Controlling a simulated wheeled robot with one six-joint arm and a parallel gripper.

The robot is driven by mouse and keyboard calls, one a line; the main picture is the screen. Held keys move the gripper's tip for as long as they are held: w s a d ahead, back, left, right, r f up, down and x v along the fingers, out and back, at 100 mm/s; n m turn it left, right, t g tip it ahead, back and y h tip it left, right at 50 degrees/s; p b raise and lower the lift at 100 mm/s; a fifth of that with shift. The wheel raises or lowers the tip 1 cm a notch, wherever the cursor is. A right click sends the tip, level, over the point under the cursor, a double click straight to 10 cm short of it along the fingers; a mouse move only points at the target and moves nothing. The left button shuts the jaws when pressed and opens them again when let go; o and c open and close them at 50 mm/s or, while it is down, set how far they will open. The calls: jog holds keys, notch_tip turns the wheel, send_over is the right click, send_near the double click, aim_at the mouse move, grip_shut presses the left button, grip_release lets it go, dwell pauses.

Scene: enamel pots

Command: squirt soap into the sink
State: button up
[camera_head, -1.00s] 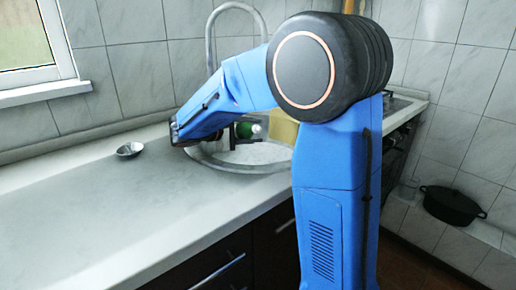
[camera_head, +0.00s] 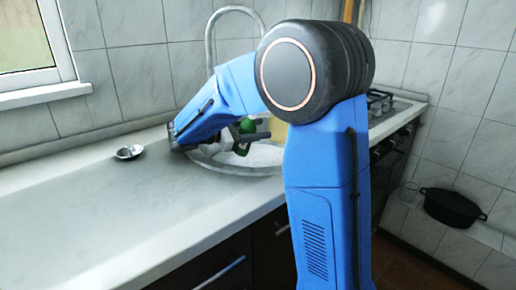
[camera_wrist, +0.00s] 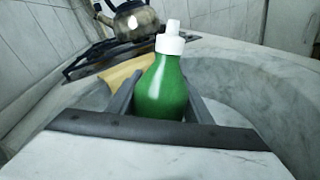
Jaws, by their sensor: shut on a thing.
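The soap bottle is a green bottle with a white nozzle (camera_wrist: 162,85). In the wrist view it stands between the two grey fingers of my gripper (camera_wrist: 158,98), which is shut on it. In the head view the green bottle (camera_head: 246,127) shows beside my wrist, over the far part of the sink, partly hidden by the gripper. The round sink (camera_head: 262,155) is set in the counter, its right side hidden by my arm. Its pale curved wall also shows in the wrist view (camera_wrist: 250,82). I cannot tell how far the bottle is above the basin.
A small metal bowl (camera_head: 129,152) sits on the counter (camera_head: 110,205), left of the sink. A yellowish thing (camera_wrist: 118,75) lies behind the bottle. A kettle (camera_wrist: 132,20) stands on the hob. A tall curved faucet (camera_head: 211,45) rises behind. A black pot (camera_head: 453,206) is at right.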

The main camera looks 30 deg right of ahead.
jog(key=shift+w+a+r+n+h+b, duration=0.15)
jog(key=shift+r+n+h, duration=0.1)
jog(key=shift+r+n, duration=0.4)
jog(key=shift+w+d+r+n+h+b, duration=0.1)
jog(key=shift+r+n+h, duration=0.1)
jog(key=shift+r+n, duration=0.4)
jog(key=shift+w+a+r+n+h+b, duration=0.15)
jog(key=shift+r+n+h, duration=0.2)
jog(key=shift+n, duration=0.5)
jog(key=shift+d, duration=0.1)
